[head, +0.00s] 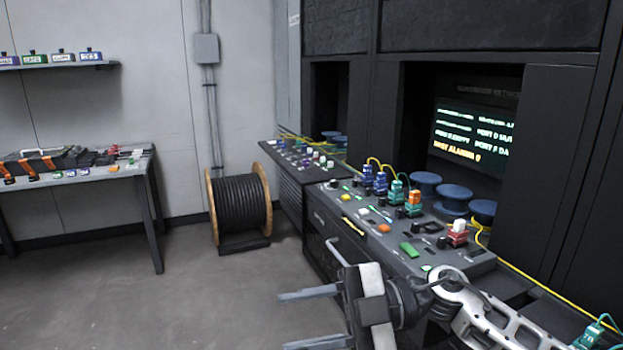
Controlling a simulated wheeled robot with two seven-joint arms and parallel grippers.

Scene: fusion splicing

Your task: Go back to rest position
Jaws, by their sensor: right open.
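My right gripper (312,318) is in the lower middle of the head view, in front of the near console. Its two grey fingers point left and stand apart, with nothing between them. My right arm comes in from the lower right and covers part of the console's near front. My left gripper is not in the picture. The near console (462,268) carries several coloured connectors standing upright, among them a blue one (381,183), an orange and green one (414,204) and a red and white one (458,233).
A cable drum (241,203) stands on the floor by the back wall. A workbench (140,167) with tools is at the left, under a shelf (60,66) of small boxes. A lit screen (470,135) sits in the dark cabinet. The floor (160,300) at left is clear.

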